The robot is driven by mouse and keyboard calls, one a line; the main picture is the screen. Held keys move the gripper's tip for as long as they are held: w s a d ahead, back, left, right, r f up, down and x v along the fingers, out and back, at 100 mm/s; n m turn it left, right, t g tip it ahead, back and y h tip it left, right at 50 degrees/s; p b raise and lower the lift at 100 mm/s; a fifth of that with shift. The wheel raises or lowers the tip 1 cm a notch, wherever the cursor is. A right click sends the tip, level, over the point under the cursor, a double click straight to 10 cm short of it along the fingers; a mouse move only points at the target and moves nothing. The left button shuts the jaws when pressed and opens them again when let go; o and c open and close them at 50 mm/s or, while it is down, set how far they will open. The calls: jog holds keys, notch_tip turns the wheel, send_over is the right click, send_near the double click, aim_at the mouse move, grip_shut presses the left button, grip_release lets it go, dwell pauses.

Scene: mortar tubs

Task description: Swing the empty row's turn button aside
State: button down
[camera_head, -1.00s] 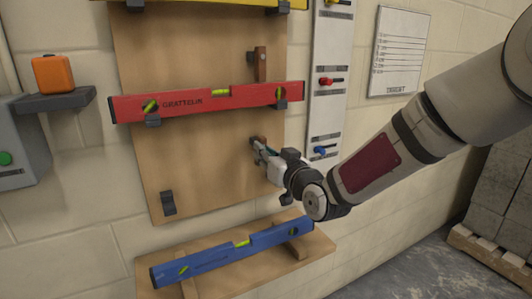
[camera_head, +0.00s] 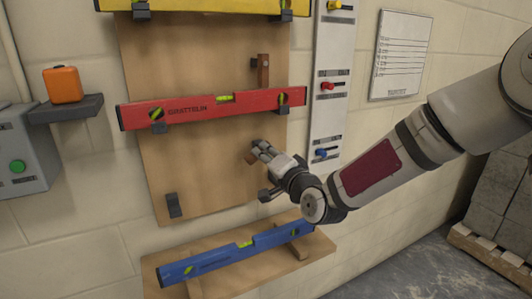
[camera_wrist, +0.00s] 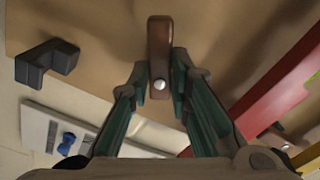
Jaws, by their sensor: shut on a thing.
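The empty row's turn button (camera_wrist: 160,40) is a small brown wooden bar with a pale round screw head at its near end. My gripper (camera_wrist: 162,82) is shut on it, with one green finger on each side of the screw end. In the head view the button (camera_head: 250,158) shows only its end, sticking out to the left of my gripper (camera_head: 258,150); the rest is hidden. The empty row lies below the red level, with a dark left hook (camera_head: 173,205) and a dark right hook (camera_head: 268,194) beside my gripper. The wrist view shows a dark hook (camera_wrist: 45,62) apart from the button.
A red level (camera_head: 215,107) rests on hooks above, with an upright turn button (camera_head: 263,72) over its right part. A yellow level (camera_head: 205,6) is higher. A blue level (camera_head: 235,254) lies on a shelf below. A white strip (camera_head: 330,100) with coloured knobs stands right.

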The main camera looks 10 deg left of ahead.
jog(key=m+p, duration=0.1)
jog(key=m, duration=0.1)
jog(key=m+p, duration=0.1)
jog(key=m, duration=0.2)
jog(key=shift+r+m, duration=0.2)
jog(key=shift+m, duration=0.1)
jog(key=shift+p, duration=0.35)
jog(key=c, duration=1.5)
grip_release()
jog(key=shift+s, duration=0.1)
jog(key=v, duration=1.2)
